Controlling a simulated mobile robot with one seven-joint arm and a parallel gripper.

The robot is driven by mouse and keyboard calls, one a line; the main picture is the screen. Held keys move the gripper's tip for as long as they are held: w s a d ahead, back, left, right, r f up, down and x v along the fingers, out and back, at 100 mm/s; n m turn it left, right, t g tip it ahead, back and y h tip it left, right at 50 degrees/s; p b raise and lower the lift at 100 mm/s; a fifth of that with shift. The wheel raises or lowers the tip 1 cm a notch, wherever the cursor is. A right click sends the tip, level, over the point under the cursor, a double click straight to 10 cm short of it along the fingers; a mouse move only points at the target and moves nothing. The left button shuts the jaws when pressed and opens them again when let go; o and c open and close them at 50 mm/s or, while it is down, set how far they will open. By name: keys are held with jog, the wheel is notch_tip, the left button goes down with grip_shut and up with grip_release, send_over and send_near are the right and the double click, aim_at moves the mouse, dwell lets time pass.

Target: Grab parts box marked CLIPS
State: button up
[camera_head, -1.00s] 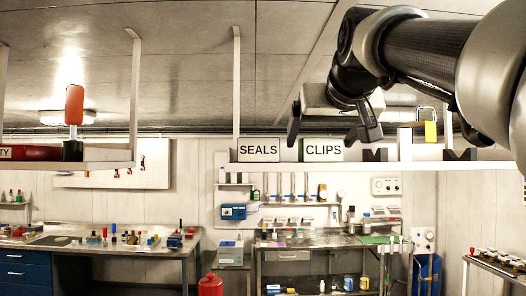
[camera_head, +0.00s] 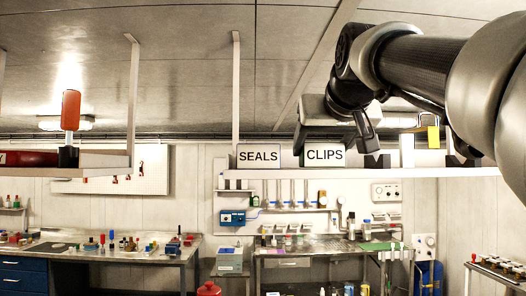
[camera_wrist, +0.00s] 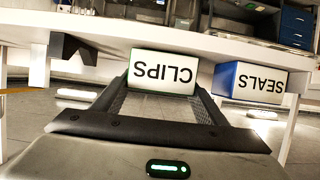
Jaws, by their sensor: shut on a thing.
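The white parts box marked CLIPS (camera_head: 325,155) is at the front of the high white shelf, its label facing me. My gripper (camera_head: 330,142) reaches over it from above, one finger at each side, shut on the box. In the wrist view the CLIPS box (camera_wrist: 162,73) shows upside down between the two finger ends. I cannot tell whether its base is clear of the shelf. The box marked SEALS (camera_head: 258,156) stands to its left, apart from the fingers; in the wrist view it shows blue sides (camera_wrist: 252,82).
The white shelf (camera_head: 300,173) runs below the boxes. Black V-shaped blocks (camera_head: 378,161) and a yellow padlock (camera_head: 432,135) are to the right. A red-handled tool (camera_head: 70,115) stands on the left shelf. Workbenches (camera_head: 115,252) with small parts are below.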

notch_tip(320, 180, up, 8)
jog(key=shift+w+r, duration=0.1)
jog(key=shift+r, duration=0.7)
